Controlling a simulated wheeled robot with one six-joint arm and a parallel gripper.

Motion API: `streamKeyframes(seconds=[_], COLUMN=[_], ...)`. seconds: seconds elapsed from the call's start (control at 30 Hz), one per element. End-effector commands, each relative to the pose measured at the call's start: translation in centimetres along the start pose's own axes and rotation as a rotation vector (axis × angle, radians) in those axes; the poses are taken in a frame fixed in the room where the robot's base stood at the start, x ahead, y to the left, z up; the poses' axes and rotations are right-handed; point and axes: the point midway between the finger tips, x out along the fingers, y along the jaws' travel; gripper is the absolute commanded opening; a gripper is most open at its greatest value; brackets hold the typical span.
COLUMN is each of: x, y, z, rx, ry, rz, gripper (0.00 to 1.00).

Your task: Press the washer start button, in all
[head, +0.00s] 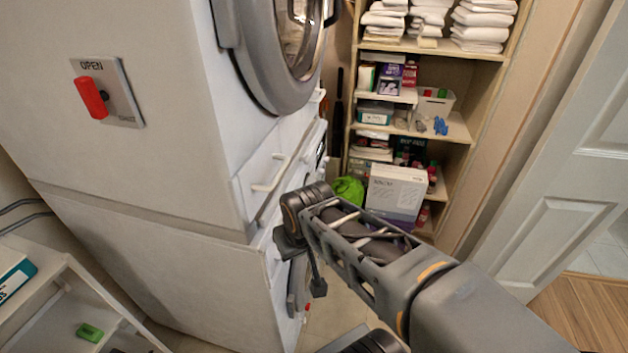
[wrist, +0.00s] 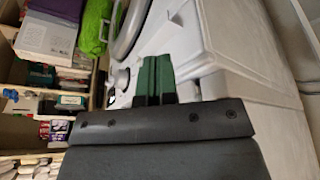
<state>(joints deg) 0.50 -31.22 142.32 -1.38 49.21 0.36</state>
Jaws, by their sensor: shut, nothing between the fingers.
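The lower machine (head: 262,262) of a white stack, seemingly the washer, stands left of centre in the head view, its front mostly behind my arm. In the wrist view its white body (wrist: 250,70) fills the right, with part of a grey round door ring (wrist: 130,30) at the top. I cannot make out the start button. My gripper (wrist: 155,75) is shut and empty, with its green fingertips close to the white front; I cannot tell if they touch. In the head view my gripper (head: 312,275) hangs beside the machine's front.
The upper machine (head: 225,80) has a round door (head: 285,60) and a white handle (head: 270,175). A red switch (head: 92,97) is on its side panel. Shelves (head: 470,155) with towels and boxes stand behind. A white box (head: 395,190) and a green bag (head: 348,190) sit low there. A door (head: 570,190) is at right.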

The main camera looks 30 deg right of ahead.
Motion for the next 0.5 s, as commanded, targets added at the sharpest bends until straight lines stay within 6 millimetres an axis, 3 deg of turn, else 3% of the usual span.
streamKeyframes(seconds=[0.17, 0.4, 0.5], x=[2.6, 8.0, 11.2], y=[4.0, 14.9, 19.8], z=[-5.7, -17.0, -20.6], rx=[0.019, -0.044, -0.114], ry=[0.135, 0.438, 0.562], rz=[0.126, 0.337, 0.381], gripper=[0.0, 0.0, 0.0])
